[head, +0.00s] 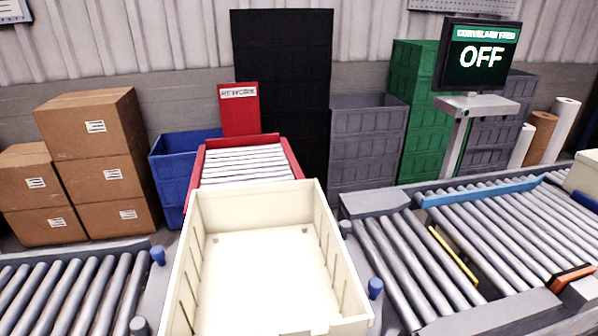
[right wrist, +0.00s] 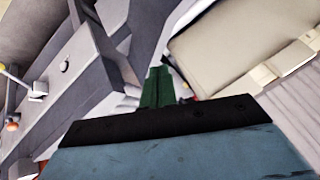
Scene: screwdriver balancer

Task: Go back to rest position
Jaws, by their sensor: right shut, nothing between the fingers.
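Neither of my grippers shows in the head view. In the right wrist view my right gripper (right wrist: 157,74) has its narrow green fingers together, with nothing between them. The dark and blue-grey body behind the fingers fills the bottom of that view. My left gripper is out of view. An empty cream crate (head: 270,270) stands at the front centre in the head view, its inside bare. No screwdriver can be made out in either view.
Roller conveyors run at left (head: 75,290) and right (head: 440,240). A red-framed roller ramp (head: 245,162) lies behind the crate. Cardboard boxes (head: 95,125) are stacked at left. A screen (head: 482,55) reads OFF. Blue (head: 180,165), grey (head: 365,145) and green (head: 420,90) bins stand behind.

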